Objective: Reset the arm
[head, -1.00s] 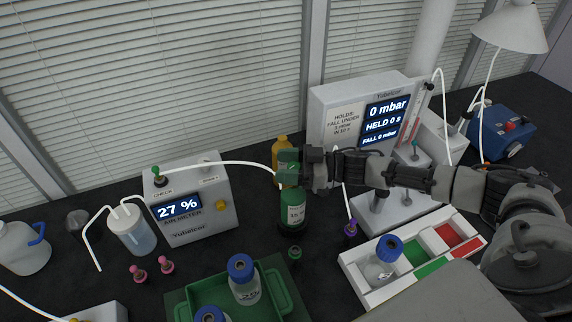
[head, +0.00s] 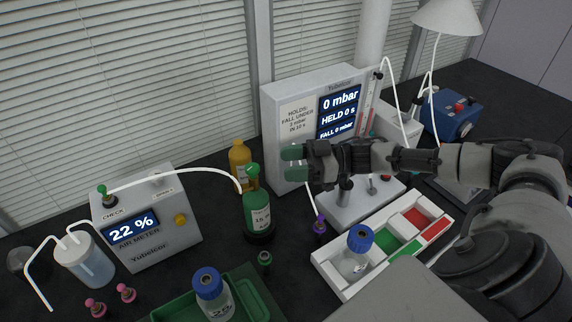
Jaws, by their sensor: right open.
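My right gripper (head: 293,160), with green fingertips, comes in from the right. Its jaws are open and empty. It hangs up and to the right of the green bottle (head: 257,212) in the picture, apart from it and in front of the pressure tester. The green bottle stands upright on the dark bench with a green fitting (head: 252,171) above it. My left gripper is not in view.
The pressure tester (head: 292,93) reads 0 mbar. A sectioned white tray (head: 345,287) holds a blue-capped bottle (head: 354,258). A green tray (head: 258,293) with another blue-capped bottle (head: 213,297) is at front. A yellow bottle (head: 240,160) stands behind the green one.

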